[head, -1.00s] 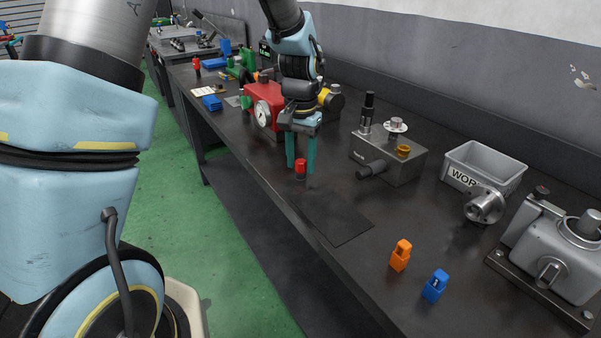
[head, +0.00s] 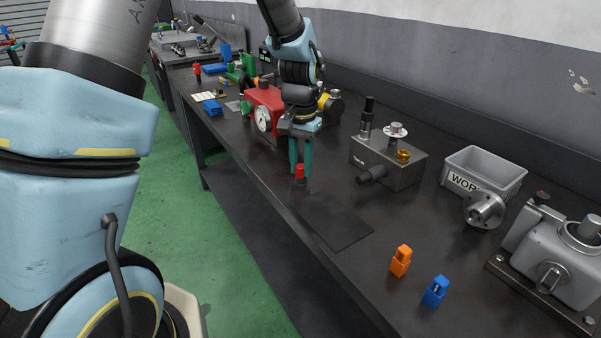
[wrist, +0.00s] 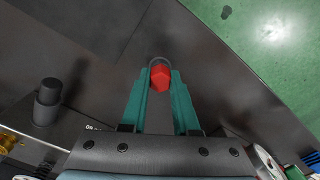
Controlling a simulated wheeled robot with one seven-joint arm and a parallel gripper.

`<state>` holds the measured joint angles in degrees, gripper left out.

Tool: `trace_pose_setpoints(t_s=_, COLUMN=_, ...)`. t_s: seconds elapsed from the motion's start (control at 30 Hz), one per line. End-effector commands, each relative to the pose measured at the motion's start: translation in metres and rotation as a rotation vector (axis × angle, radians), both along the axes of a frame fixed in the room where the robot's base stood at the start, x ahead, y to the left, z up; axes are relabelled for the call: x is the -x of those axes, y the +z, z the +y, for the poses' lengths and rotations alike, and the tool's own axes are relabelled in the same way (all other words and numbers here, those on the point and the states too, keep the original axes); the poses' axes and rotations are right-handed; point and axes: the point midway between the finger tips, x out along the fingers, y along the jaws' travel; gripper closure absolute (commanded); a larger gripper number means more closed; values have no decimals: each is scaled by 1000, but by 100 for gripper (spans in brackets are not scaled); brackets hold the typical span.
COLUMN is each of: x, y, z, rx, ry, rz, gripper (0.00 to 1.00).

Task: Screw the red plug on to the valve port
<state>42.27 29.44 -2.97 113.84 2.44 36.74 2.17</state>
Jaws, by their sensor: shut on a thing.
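The red plug (head: 299,172) stands upright on the dark bench near its front edge, at the far end of the dark mat. My gripper (head: 301,170) points down over it with its teal fingers closed around it. In the wrist view the red hexagonal head of the plug (wrist: 160,77) sits between the fingertips of my gripper (wrist: 160,80), with a dark round rim beyond it. I cannot tell which opening is the valve port.
A red gauge unit (head: 266,106) stands behind my gripper. The dark mat (head: 335,222) is bare. An orange block (head: 401,261) and a blue block (head: 436,291) lie near the front. A grey bin (head: 487,170) and a flanged part (head: 483,211) stand at right.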

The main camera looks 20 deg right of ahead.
Motion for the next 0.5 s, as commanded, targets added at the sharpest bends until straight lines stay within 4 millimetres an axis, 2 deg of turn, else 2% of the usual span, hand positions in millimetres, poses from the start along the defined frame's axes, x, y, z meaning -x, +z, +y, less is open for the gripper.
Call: trace_pose_setpoints(t_s=0.5, x=0, y=20, z=0, rx=1, ry=0, rz=-1, gripper=100)
